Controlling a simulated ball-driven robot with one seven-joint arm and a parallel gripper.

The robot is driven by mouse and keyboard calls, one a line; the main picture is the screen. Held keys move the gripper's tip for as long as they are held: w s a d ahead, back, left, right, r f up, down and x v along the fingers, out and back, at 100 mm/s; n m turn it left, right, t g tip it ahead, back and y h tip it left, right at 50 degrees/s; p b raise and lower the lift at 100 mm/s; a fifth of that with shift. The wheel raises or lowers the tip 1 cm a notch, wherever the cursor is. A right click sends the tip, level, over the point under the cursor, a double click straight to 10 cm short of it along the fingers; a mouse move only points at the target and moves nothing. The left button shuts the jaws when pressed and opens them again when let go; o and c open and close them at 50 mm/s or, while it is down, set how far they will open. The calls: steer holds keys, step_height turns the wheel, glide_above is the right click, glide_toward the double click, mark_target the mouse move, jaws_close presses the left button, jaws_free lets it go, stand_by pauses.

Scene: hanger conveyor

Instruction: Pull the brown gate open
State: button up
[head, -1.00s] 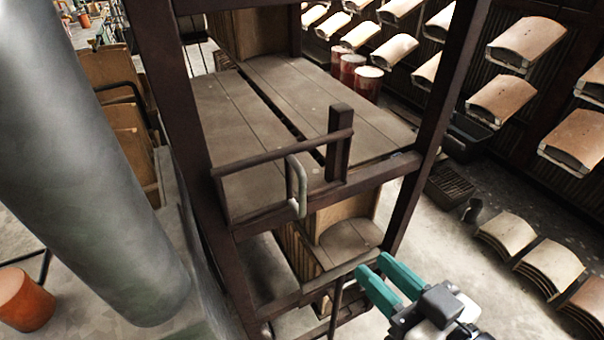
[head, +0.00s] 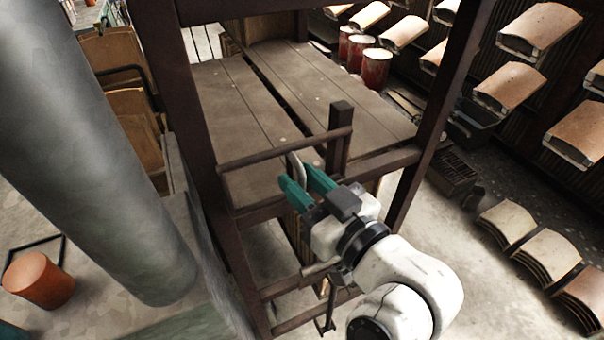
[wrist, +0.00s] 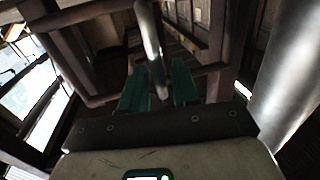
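The brown gate (head: 258,154) is a barred metal frame across the front of the brown plank platform, with a short post at its right end. It looks closed. A grey metal handle (head: 295,163) stands on the gate, its lower part hidden behind my fingers. My gripper (head: 296,176) is at the handle, its teal fingers spread. In the wrist view the handle (wrist: 151,40) runs down between the two fingers of my gripper (wrist: 160,80), with gaps visible beside it. I cannot tell whether either finger touches it.
Brown uprights (head: 181,110) frame the platform (head: 325,95) on both sides. Red drums (head: 376,68) stand behind it at right. Curved tiles hang in rows at right, and tile stacks (head: 508,226) lie on the floor. An orange pot (head: 38,280) stands at lower left.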

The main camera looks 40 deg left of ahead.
steer(key=shift+a, duration=0.2)
jaws_close()
stand_by(0.5)
